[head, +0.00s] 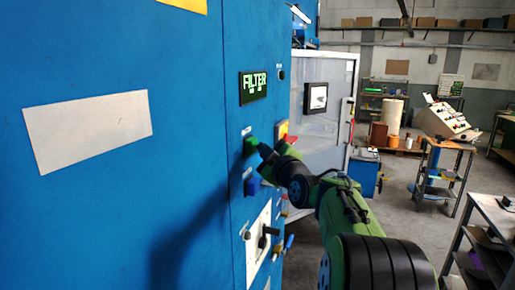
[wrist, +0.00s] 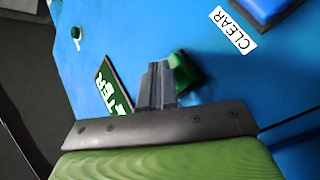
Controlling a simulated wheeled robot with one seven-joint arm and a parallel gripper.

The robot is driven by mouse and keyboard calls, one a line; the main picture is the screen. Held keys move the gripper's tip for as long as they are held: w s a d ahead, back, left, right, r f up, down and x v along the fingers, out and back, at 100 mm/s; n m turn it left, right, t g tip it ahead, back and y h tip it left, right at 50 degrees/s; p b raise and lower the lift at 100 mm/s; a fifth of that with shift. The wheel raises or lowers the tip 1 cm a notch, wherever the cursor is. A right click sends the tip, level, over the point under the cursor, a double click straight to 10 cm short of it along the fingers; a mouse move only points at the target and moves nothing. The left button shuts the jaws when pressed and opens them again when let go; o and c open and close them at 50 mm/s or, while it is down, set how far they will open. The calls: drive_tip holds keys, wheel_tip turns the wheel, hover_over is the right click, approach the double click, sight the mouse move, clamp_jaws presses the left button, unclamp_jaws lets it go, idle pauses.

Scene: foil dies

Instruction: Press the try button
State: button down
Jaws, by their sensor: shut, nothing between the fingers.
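A green button (head: 250,146) sits on the blue panel below the display, with a small label above it too small to read. In the wrist view the green button (wrist: 188,72) is partly hidden behind my fingers. My gripper (head: 262,149) is shut and empty, with its tips right at the green button in the head view. In the wrist view my gripper (wrist: 157,66) overlaps the button's side; I cannot tell whether it touches. No label reading "try" is legible.
A display reading FILTER (head: 254,86) is above the button. A blue button (head: 252,186) sits below, beside a CLEAR label (wrist: 233,30). A red and yellow control (head: 283,133) is to the right. A white plate with a black knob (head: 262,241) is lower down.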

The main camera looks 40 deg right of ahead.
idle(0.3)
drive_tip(key=shift+s+d+b, duration=0.35)
drive_tip(key=shift+s+b, duration=0.2)
drive_tip(key=shift+s, duration=0.25)
drive_tip(key=s, duration=0.1)
drive_tip(key=s+d+b, duration=0.1)
drive_tip(key=s, duration=0.1)
drive_tip(key=s+d+b, duration=0.1)
drive_tip(key=shift+s+d, duration=0.15)
drive_tip(key=shift+s, duration=0.05)
